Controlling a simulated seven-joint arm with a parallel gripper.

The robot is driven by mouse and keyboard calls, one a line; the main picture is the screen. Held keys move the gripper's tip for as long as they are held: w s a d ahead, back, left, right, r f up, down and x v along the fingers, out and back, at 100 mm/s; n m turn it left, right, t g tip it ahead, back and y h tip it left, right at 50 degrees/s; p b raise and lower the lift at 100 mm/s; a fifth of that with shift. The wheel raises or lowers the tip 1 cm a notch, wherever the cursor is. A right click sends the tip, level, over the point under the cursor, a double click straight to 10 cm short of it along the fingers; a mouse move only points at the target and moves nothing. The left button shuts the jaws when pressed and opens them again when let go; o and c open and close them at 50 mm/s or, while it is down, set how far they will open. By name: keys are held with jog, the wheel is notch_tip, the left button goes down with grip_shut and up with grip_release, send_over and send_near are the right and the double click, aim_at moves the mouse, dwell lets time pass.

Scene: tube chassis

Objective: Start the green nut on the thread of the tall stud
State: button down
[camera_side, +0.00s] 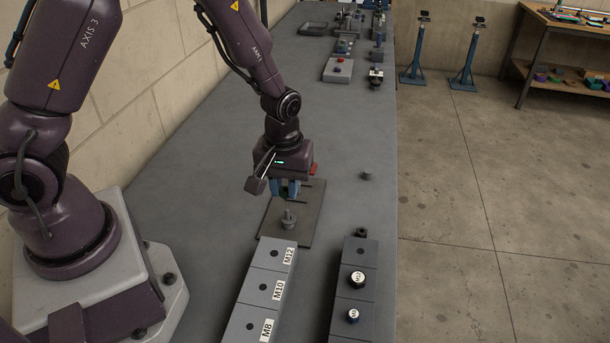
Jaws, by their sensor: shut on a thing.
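My gripper (285,188) points down over the far part of a dark flat plate (266,224) on the bench. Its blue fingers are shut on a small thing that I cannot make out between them. I see no green nut clearly anywhere in the side view. A grey stud with a wider collar (288,219) stands upright on the plate, just nearer the camera than the fingers. I cannot tell which is the tall stud, or whether the held thing touches a stud.
A grey block labelled M12, M10 and M8 (263,290) lies in front of the plate. A darker rack (365,260) to its right holds round pieces with white tops. Fixtures (338,70) stand at the far end.

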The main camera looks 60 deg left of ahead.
aim_at(287, 210)
jog(key=shift+w+f, duration=0.1)
jog(key=shift+f, duration=1.4)
jog(key=shift+f, duration=0.15)
jog(key=shift+f, duration=1.3)
jog(key=c, duration=0.9)
grip_release()
jog(key=shift+r, duration=0.1)
notch_tip(287, 210, up, 13)
jog(key=shift+f, duration=0.1)
